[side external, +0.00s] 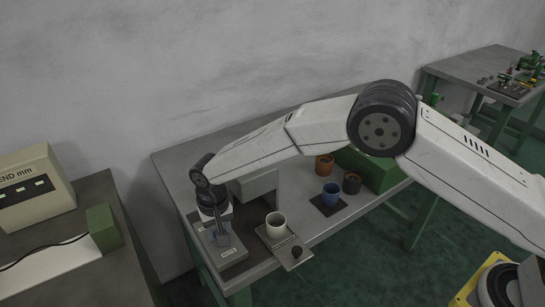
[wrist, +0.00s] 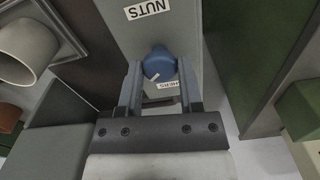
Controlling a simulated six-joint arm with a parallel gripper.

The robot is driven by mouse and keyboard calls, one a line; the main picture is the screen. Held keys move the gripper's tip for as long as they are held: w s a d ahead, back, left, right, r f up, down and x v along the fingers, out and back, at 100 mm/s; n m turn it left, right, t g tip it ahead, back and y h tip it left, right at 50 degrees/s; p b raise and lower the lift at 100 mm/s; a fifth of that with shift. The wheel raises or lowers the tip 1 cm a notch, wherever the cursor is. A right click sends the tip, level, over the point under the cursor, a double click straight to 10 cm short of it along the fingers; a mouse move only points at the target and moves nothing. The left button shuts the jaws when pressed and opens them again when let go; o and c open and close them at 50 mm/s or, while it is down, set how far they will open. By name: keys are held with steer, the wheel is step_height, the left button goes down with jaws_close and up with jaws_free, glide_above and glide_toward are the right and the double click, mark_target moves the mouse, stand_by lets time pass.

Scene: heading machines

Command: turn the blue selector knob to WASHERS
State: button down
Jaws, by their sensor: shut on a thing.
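The blue selector knob (wrist: 158,65) sits on the grey selector box, between the two fingers of my gripper (wrist: 158,68). My gripper is shut on the knob. The "NUTS" label (wrist: 147,8) is on the opposite side, at the top. In the side view my gripper (side external: 221,240) points down over the selector box (side external: 232,257) at the bench's front left; the knob is mostly hidden there.
A cream cup (side external: 275,225) stands on a small tray right beside the box. A blue cup (side external: 331,193) on a dark mat, an orange cup (side external: 324,165) and a dark cup (side external: 352,184) stand farther right. A green box (side external: 374,170) is behind them.

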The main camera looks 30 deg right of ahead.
steer(key=n, duration=0.5)
steer(key=shift+n, duration=0.3)
steer(key=n, duration=0.4)
steer(key=shift+n, duration=0.4)
steer(key=shift+c, duration=1.3)
jaws_free()
steer(key=shift+r, duration=0.1)
steer(key=shift+r, duration=3.8)
steer(key=shift+d, duration=0.1)
